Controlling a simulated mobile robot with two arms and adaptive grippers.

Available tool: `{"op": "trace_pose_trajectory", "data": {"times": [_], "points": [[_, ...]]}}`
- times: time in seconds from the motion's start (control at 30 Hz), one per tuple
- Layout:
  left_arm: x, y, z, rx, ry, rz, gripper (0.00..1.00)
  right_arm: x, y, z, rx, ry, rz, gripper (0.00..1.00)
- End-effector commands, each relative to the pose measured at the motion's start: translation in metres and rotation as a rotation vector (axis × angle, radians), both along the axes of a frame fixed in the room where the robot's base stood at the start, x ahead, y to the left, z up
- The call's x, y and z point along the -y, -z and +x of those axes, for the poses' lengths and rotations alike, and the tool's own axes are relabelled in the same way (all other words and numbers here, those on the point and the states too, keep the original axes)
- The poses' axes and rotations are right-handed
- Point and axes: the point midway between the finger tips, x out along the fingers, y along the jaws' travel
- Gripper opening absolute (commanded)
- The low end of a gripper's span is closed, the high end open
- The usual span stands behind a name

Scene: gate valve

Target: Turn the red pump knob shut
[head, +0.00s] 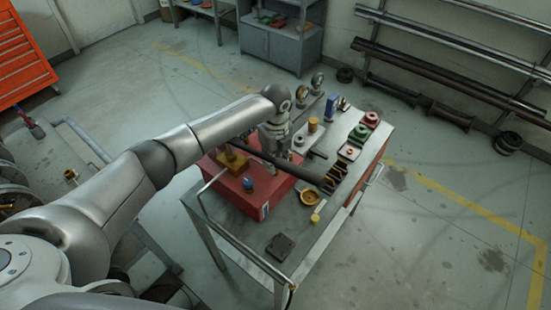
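A red box-shaped unit (275,186), which looks like the pump, sits on the workbench (262,231). It carries a yellow fitting (233,160) and a small blue knob (248,184). My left arm reaches in from the left, and its wrist bends down over the rear of this unit. My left gripper (272,158) points down there, behind a long black bar; its fingertips are too small and covered to read. No red knob shows clearly on the unit; the gripper may hide one. A separate round red piece (371,119) lies at the bench's far right corner. My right gripper is not in view.
Gauges (317,80), a green round piece (359,133), a yellow cylinder (313,124), an orange dish (310,198) and a dark plate (281,246) crowd the bench. A rail (238,243) edges its front. Pipe racks line the right wall; floor right of the bench is free.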

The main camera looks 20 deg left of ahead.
Motion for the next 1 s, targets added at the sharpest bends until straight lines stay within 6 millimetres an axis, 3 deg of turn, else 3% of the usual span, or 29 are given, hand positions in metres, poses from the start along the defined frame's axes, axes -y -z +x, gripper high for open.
{"op": "trace_pose_trajectory", "data": {"times": [0.5, 0.53, 0.67, 1.0], "points": [[0.0008, -0.0010, 0.0006, 0.002, 0.019, -0.002, 0.09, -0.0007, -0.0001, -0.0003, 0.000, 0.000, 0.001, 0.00], [0.0008, -0.0010, 0.0006, 0.002, 0.019, -0.002, 0.36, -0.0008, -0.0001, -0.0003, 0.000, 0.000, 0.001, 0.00], [0.0006, -0.0008, 0.0004, 0.002, 0.018, -0.001, 0.53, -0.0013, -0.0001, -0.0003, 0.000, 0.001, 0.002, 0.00], [0.0003, -0.0003, 0.0000, 0.001, 0.017, -0.001, 0.54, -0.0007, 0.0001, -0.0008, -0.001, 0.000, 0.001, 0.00]]}}
